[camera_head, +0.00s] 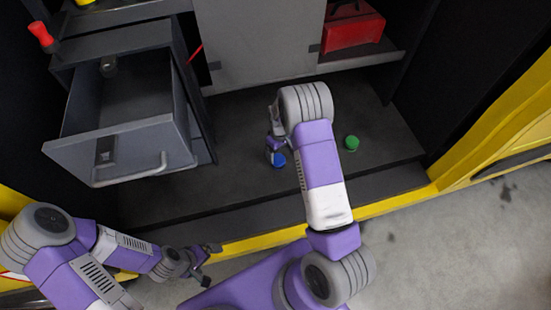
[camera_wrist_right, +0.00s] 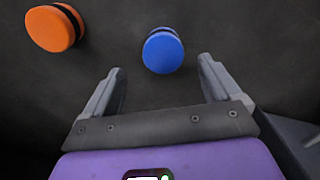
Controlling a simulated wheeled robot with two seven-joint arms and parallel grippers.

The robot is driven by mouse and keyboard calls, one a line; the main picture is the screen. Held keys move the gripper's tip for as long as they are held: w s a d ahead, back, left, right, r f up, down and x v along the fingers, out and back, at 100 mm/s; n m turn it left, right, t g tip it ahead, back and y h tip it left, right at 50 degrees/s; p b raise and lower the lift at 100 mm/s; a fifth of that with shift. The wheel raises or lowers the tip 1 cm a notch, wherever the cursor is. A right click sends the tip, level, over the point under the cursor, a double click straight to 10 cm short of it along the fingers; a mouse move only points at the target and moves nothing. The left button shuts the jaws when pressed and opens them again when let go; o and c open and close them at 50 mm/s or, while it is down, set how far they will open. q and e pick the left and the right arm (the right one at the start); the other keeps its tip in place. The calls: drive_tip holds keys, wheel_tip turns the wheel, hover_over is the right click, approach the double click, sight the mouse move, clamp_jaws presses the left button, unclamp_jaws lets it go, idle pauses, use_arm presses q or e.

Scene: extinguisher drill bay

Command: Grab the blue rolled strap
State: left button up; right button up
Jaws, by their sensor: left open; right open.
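The blue rolled strap (camera_head: 278,160) lies on the dark cabinet floor in the head view. It also shows in the right wrist view (camera_wrist_right: 163,51) as a short blue roll with a dark band. My right gripper (camera_wrist_right: 161,72) is open and points down at the floor, with the blue roll just past the gap between its fingertips. No contact with the roll shows. In the head view the right gripper (camera_head: 275,147) is partly hidden by its wrist. My left gripper (camera_head: 207,266) is open and empty, low in the picture in front of the yellow edge.
An orange roll (camera_wrist_right: 54,28) lies left of the blue one in the wrist view. A green roll (camera_head: 351,143) lies right of my right arm. An open grey drawer (camera_head: 130,140) juts out at left. A red case (camera_head: 352,30) sits on a shelf at the back.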

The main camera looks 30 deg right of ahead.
sight(278, 159)
drive_tip(key=shift+s+f, duration=0.1)
drive_tip(key=shift+f, duration=0.85)
drive_tip(key=f+b, duration=0.1)
drive_tip(key=f, duration=0.1)
drive_tip(key=f+b, duration=0.1)
drive_tip(key=f, duration=0.1)
drive_tip(key=shift+a+f, duration=0.2)
drive_tip(key=shift+f, duration=0.2)
drive_tip(key=shift+r, duration=0.1)
drive_tip(key=shift+c, duration=0.2)
drive_tip(key=c, duration=1.2)
drive_tip(key=shift+c, duration=0.2)
